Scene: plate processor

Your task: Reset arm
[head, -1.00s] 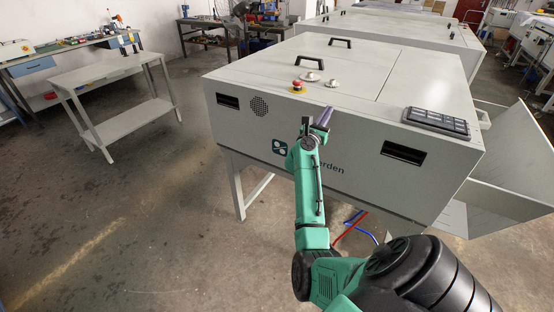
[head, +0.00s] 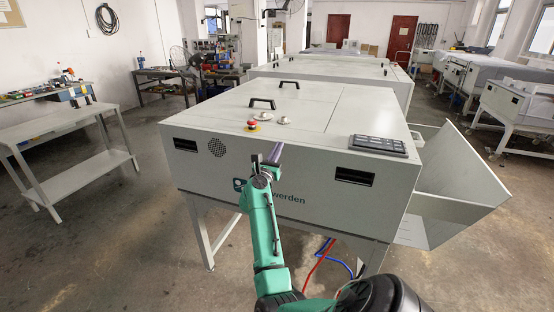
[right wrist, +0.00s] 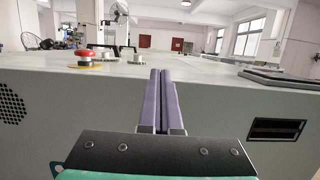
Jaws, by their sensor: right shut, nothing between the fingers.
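My right arm (head: 263,225) is green and reaches forward from the bottom of the head view. Its gripper (head: 275,153) is in front of the upper front edge of the plate processor (head: 312,197), a large light-grey machine on legs. In the right wrist view the two purple fingers (right wrist: 161,98) lie side by side, shut and empty, pointing toward the machine. I cannot tell whether they touch it. My left gripper is not in view.
A red emergency button (head: 252,125) and two silver knobs sit on the machine's top, with a dark keypad (head: 378,145) at the right. An open side tray (head: 455,185) juts out right. A grey table (head: 65,145) stands left, with open floor between.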

